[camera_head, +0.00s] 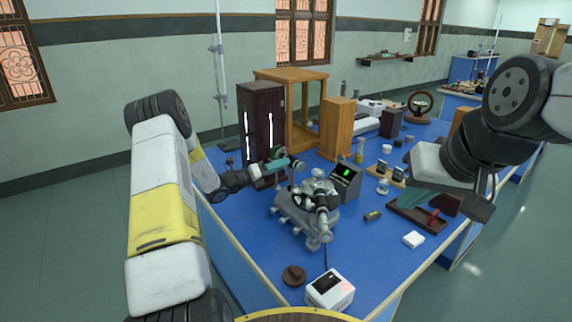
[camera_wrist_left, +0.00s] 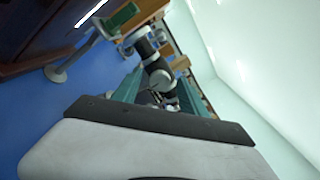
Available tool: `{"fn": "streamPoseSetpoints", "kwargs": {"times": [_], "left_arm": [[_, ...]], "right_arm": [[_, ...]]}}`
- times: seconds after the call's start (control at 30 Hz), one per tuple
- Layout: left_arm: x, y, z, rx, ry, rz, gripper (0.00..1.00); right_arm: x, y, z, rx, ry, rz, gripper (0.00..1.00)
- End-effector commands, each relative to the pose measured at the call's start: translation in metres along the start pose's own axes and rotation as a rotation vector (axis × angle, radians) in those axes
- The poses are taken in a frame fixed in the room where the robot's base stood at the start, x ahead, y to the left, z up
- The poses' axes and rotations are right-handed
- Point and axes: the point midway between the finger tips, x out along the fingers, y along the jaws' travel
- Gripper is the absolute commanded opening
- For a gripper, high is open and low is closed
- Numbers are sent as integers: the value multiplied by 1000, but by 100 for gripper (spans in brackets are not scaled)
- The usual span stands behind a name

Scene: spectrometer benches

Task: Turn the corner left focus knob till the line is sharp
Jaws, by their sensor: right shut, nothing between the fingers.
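The spectrometer (camera_head: 308,205), a grey metal instrument with tubes and small knobs, stands on the near part of the blue table. My left gripper (camera_head: 288,162) reaches in just behind its left side, with teal fingers. In the left wrist view its two fingers (camera_wrist_left: 158,92) stand apart on either side of a gap, and I see nothing clearly held. The focus knob and the line cannot be made out. A small dark screen (camera_head: 346,174) with a green mark stands right of the spectrometer. My right gripper (camera_head: 405,201) is shut and empty over the table's right side.
A tall dark cabinet (camera_head: 252,125) stands close behind my left gripper. A wooden block (camera_head: 337,128) and an open wooden frame (camera_head: 268,77) are farther back. A white box (camera_head: 330,290) and a brown round piece (camera_head: 293,275) lie near the front edge. Blue table is clear right of the white box.

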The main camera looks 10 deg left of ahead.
Motion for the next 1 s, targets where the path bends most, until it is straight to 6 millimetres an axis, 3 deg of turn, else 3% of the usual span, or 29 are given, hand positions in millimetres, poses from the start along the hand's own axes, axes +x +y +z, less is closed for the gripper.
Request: {"fn": "streamPoseSetpoints", "kwargs": {"times": [0.03, 0.2, 0.27, 0.67, 1.0], "left_arm": [[0, 0, 0, 0, 0, 0, 42], [0, 0, 0, 0, 0, 0, 9], [0, 0, 0, 0, 0, 0, 0], [-1, 0, 0, 59, 0, 1, 0], [-1, 0, 0, 307, 0, 1, 0]], "right_arm": [[0, 0, 0, 0, 0, 0, 0], [0, 0, 0, 0, 0, 0, 0], [0, 0, 0, 0, 0, 0, 0], [0, 0, 0, 0, 0, 0, 0], [0, 0, 0, 0, 0, 0, 0]]}}
